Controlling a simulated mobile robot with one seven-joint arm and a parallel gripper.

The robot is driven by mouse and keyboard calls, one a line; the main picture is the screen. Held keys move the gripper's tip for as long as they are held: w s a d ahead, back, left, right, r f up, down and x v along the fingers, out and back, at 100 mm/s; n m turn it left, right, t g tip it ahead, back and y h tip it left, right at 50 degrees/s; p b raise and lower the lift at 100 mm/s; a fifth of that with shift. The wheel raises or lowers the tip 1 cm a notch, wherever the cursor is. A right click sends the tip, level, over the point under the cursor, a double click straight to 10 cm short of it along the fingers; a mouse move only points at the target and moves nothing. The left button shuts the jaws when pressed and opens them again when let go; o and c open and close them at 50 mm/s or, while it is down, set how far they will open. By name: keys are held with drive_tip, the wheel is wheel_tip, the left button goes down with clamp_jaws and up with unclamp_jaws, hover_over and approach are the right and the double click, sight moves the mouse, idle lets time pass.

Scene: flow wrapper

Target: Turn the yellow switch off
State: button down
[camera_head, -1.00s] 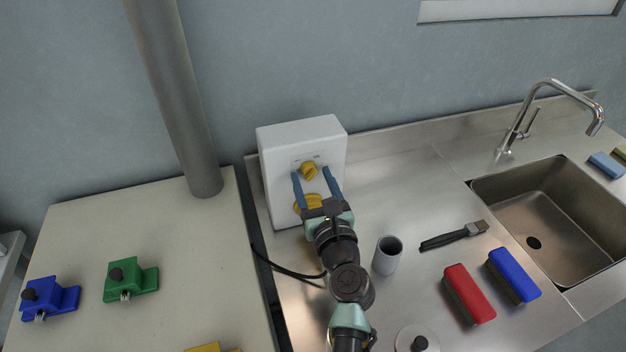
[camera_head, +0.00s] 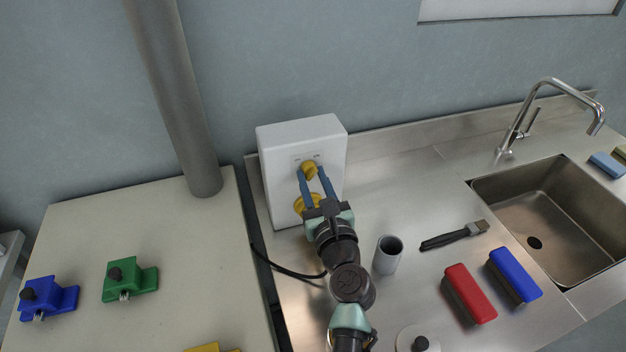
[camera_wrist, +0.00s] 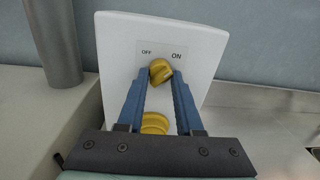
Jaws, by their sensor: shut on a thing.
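The yellow switch (camera_head: 309,170) is a rotary knob on the front of a white box (camera_head: 270,141) against the wall. In the wrist view the knob (camera_wrist: 161,72) sits below the printed words OFF, on the left, and ON, on the right. My gripper (camera_head: 314,174) is shut on the knob, with one blue finger at each side. The fingertips (camera_wrist: 160,75) also show in the wrist view. Part of the knob is hidden by the fingers, and I cannot tell for sure which word it points to.
A second yellow round part (camera_head: 303,203) sits lower on the box, close under my fingers. A grey cup (camera_head: 387,255) stands right of my arm. A brush (camera_head: 455,236), a red block (camera_head: 469,293) and a blue block (camera_head: 514,275) lie before the sink (camera_head: 484,190).

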drive_tip(key=n+b, duration=0.1)
drive_tip(key=n, duration=0.1)
drive_tip(key=n+b, duration=0.2)
drive_tip(key=shift+f+n, duration=0.2)
drive_tip(key=shift+n, duration=0.2)
drive_tip(key=n+b, duration=0.3)
drive_tip(key=n, duration=0.1)
drive_tip(key=shift+d+n, duration=0.15)
drive_tip(key=shift+n, duration=0.15)
drive_tip(key=n+b, duration=0.4)
drive_tip(key=shift+n+y, duration=0.4)
drive_tip(key=shift+r+n+b, duration=0.15)
drive_tip(key=shift+n+b, duration=1.1)
drive_tip(key=shift+n, duration=0.55)
drive_tip(key=c, duration=0.6)
unclamp_jaws()
drive_tip(key=shift+r, duration=0.1)
drive_tip(key=shift+o, duration=0.2)
